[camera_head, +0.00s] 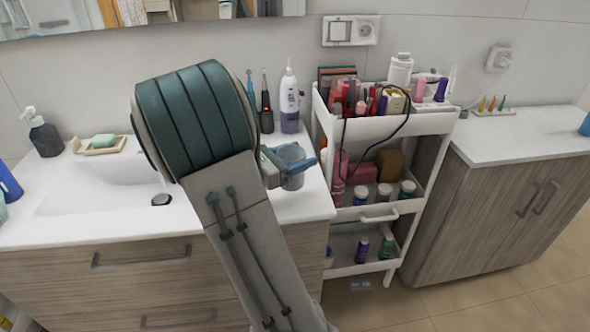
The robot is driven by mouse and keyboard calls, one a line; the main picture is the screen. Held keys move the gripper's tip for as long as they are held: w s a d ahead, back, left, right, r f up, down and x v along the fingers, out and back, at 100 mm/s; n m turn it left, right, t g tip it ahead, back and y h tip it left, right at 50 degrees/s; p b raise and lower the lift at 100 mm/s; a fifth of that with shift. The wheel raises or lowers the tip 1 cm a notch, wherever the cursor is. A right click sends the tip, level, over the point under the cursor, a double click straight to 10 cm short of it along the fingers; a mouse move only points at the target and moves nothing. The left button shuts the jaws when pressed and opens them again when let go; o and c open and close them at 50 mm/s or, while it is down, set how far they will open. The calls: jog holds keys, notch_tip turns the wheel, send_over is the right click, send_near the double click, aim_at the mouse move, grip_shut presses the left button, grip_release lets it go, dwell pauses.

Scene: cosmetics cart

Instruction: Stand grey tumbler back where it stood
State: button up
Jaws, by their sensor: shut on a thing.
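A grey tumbler (292,174) is at the right end of the white sink counter, in front of the white pump bottle. My gripper (287,168) has its blue fingers around the tumbler and is shut on it. The tumbler looks upright. I cannot tell whether its base touches the counter. My arm hides part of the gripper, the middle of the counter and part of the basin.
The white pump bottle (289,104) and two electric toothbrushes (266,108) stand behind the tumbler. A white cosmetics cart (418,122) full of bottles stands close on the right, with a dark cable hanging over it. A soap dish (99,146) and dark dispenser (45,137) are at left.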

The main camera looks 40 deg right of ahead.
jog(key=shift+w+d+f, duration=0.2)
jog(key=shift+w+f, duration=0.15)
jog(key=shift+w, duration=0.05)
jog(key=shift+f, duration=1.95)
jog(key=shift+f, duration=0.1)
jog(key=o, duration=1)
